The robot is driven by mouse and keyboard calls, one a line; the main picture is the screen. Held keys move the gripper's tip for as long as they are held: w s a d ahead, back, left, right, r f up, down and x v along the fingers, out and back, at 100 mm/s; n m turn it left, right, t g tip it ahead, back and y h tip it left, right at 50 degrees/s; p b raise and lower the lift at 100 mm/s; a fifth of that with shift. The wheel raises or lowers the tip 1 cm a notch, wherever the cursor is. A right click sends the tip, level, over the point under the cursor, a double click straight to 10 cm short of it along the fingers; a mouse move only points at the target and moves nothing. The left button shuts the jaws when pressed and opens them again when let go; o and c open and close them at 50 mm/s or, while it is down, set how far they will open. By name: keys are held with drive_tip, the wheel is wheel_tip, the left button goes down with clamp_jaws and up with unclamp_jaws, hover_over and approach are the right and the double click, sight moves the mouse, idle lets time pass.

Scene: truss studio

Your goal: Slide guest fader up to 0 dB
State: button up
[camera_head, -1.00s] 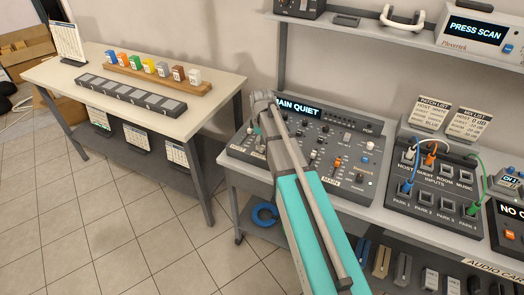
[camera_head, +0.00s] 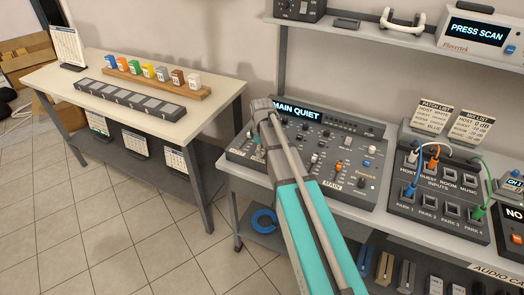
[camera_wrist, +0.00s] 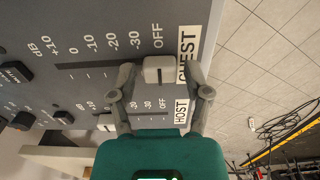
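The guest fader cap (camera_wrist: 158,70) is light grey and sits at the OFF end of its slot, beside the GUEST label (camera_wrist: 188,55). In the wrist view, my gripper (camera_wrist: 161,72) has one finger on each side of this cap, with a visible gap on both sides; the fingers look open. The slot's dB scale runs left from OFF through -30, -20, -10 and 0 to +10. In the head view, the mixer (camera_head: 352,187) stands on the right bench with a MAIN QUIET display (camera_head: 297,108). My arm hides the guest fader and my fingers there.
A second light fader cap (camera_wrist: 105,122) lies in the HOST row below, partly hidden by my gripper. Dark knobs (camera_wrist: 17,72) are at the wrist view's left. A patch box (camera_head: 437,205) with cables stands right of the mixer; a shelf (camera_head: 390,45) runs above.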

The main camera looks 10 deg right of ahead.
clamp_jaws()
drive_tip(key=w+d, duration=0.2)
drive_tip(key=w, duration=0.1)
drive_tip(key=w+d, duration=0.3)
drive_tip(key=shift+w, duration=0.2)
drive_tip(key=shift+s, duration=0.1)
drive_tip(key=shift+o, duration=2)
unclamp_jaws()
